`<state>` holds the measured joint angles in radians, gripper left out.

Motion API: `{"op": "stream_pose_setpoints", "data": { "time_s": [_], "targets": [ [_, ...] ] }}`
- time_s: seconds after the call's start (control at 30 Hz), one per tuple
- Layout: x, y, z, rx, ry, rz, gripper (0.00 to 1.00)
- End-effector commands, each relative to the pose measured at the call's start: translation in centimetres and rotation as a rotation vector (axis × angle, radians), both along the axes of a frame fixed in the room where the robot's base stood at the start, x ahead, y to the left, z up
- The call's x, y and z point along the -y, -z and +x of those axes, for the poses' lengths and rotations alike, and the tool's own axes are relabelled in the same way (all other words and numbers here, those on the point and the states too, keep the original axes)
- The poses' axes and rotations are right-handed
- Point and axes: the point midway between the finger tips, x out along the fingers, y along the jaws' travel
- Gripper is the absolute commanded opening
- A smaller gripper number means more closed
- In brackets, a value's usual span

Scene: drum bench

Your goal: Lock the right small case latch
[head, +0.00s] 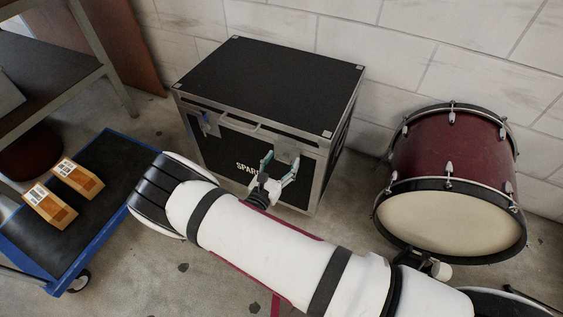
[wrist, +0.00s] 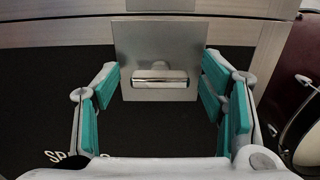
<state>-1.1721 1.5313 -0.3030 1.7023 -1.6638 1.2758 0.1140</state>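The black case (head: 265,85) with metal edges stands on the floor against the wall, its lid down. Its right latch (wrist: 160,75) is a metal plate with a horizontal silver turn handle, in the upper middle of the wrist view. My gripper (head: 279,168) is at the case's front, at this latch. In the wrist view its teal-padded fingers (wrist: 160,80) are spread to the left and right of the handle, with visible gaps and nothing held. In the head view my gripper partly covers the right latch.
A front handle (head: 240,124) lies between the latches. A red drum (head: 450,180) stands on the floor right of the case. A blue-edged trolley (head: 98,205) with two orange-brown boxes (head: 63,192) is at left, beside a shelf (head: 60,65).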

Motion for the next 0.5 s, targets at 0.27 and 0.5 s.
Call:
{"op": "stream_pose_setpoints", "data": {
  "time_s": [0.27,0.5],
  "targets": [
    [0.01,0.01,-0.03,0.0,0.0,0.0,0.17],
    [0.0,0.03,-0.03,-0.008,0.0,-0.022,0.17]
  ]
}}
